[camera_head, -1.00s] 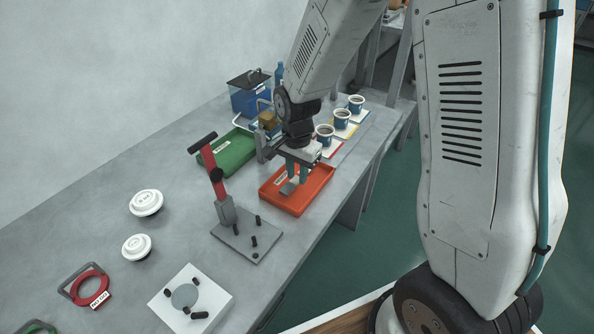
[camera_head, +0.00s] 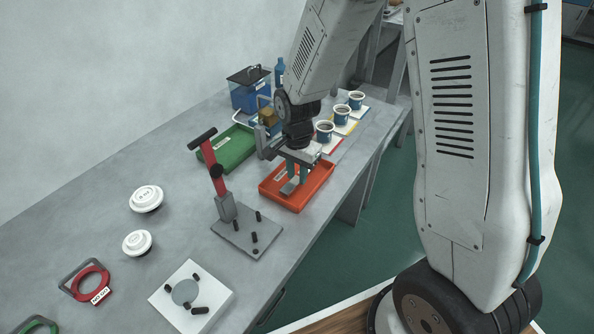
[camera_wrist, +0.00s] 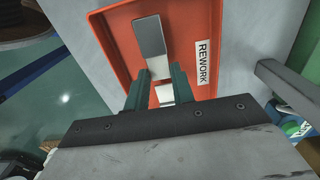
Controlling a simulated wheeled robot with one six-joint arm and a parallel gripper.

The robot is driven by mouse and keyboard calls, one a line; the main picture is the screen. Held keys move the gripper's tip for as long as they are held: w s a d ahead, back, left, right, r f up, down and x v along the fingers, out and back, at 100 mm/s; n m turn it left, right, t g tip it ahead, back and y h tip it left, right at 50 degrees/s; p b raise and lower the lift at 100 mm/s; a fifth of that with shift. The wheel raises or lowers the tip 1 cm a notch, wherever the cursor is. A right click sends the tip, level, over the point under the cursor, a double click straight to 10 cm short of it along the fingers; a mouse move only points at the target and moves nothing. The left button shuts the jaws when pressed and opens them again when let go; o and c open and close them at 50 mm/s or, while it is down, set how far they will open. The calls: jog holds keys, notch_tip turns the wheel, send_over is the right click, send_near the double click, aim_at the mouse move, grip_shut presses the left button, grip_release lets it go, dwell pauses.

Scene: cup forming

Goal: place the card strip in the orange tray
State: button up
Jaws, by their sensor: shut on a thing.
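The orange tray (camera_head: 316,190) lies on the grey bench in the head view. It fills much of the upper wrist view (camera_wrist: 118,32), with a REWORK label (camera_wrist: 203,63) on its floor. My gripper (camera_head: 297,178) is over the tray, pointing down. In the wrist view, my gripper's (camera_wrist: 159,70) two teal fingers stand on either side of the grey card strip (camera_wrist: 149,36), shut on it. The strip (camera_head: 289,187) sits inside the tray's outline, low near its floor. I cannot tell whether it touches the floor. Part of the strip is hidden between the fingers.
A green tray (camera_head: 237,151) lies behind the orange one. A stand with a red lever (camera_head: 214,177) is left of it. Several cups, including one on a red mat (camera_head: 324,132), stand to its right. A white fixture block (camera_head: 215,303) is near the front.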

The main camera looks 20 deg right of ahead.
jog(key=shift+f, duration=0.85)
dwell(0.7)
jog(key=o, duration=1.5)
jog(key=shift+r, duration=4.05)
